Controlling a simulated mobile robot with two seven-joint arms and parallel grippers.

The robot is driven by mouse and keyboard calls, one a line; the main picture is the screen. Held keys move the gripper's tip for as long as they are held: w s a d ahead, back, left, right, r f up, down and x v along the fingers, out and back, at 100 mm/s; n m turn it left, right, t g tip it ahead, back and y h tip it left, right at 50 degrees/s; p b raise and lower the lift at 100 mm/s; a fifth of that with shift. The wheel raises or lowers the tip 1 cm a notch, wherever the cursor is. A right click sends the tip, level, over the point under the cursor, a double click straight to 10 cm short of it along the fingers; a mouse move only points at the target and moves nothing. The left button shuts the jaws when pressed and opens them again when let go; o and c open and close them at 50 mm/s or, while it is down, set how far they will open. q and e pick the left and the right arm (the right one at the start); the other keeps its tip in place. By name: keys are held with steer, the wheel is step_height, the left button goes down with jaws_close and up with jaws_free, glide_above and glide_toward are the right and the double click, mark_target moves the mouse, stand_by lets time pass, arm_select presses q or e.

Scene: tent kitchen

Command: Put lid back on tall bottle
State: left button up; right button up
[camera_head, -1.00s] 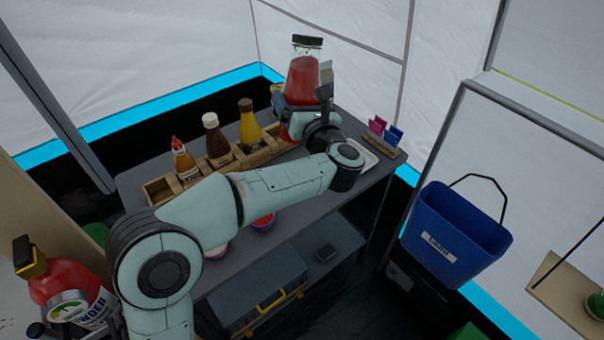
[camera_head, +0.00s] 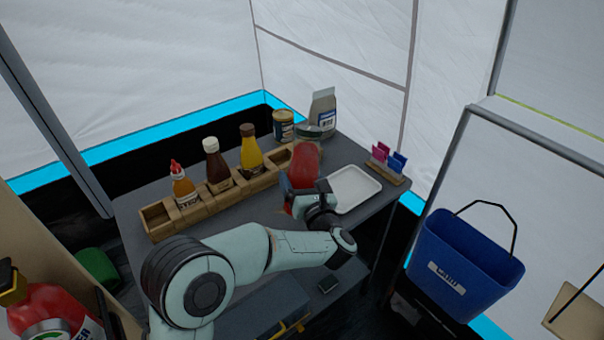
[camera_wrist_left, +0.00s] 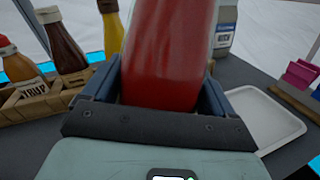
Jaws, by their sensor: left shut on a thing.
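My left gripper (camera_head: 305,198) is shut on a red bottle (camera_head: 303,168) above the front right part of the table. The bottle leans away from me, and its top end lies near a dark greenish round shape; I cannot tell whether that is its lid. In the left wrist view the red bottle (camera_wrist_left: 168,55) fills the space between the fingers, and its top is out of frame. A syrup bottle (camera_head: 184,187) with a red tip, a brown bottle (camera_head: 217,168) and a yellow bottle (camera_head: 251,150) stand capped in a wooden rack (camera_head: 160,225). No loose lid is clearly visible. My right gripper is out of view.
A white tray (camera_head: 354,190) lies right of my gripper. A tin (camera_head: 284,126) and a grey carton (camera_head: 322,108) stand at the back. A small holder (camera_head: 384,170) with pink and blue clips is at the right edge. A blue bucket (camera_head: 463,265) hangs beyond the table.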

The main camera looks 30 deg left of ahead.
arm_select(q)
steer(key=shift+r, duration=0.15)
steer(key=shift+f+b, duration=0.3)
steer(key=shift+f, duration=1.75)
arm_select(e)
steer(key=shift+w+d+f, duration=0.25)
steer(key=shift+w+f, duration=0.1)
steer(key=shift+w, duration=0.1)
arm_select(q)
steer(key=shift+f, duration=0.15)
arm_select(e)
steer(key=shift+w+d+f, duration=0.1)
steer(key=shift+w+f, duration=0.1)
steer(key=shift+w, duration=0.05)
arm_select(q)
steer(key=o, duration=1.8)
steer(key=shift+f, duration=0.15)
steer(key=shift+r, duration=0.25)
steer(key=v, duration=1.2)
steer(key=shift+f, duration=0.1)
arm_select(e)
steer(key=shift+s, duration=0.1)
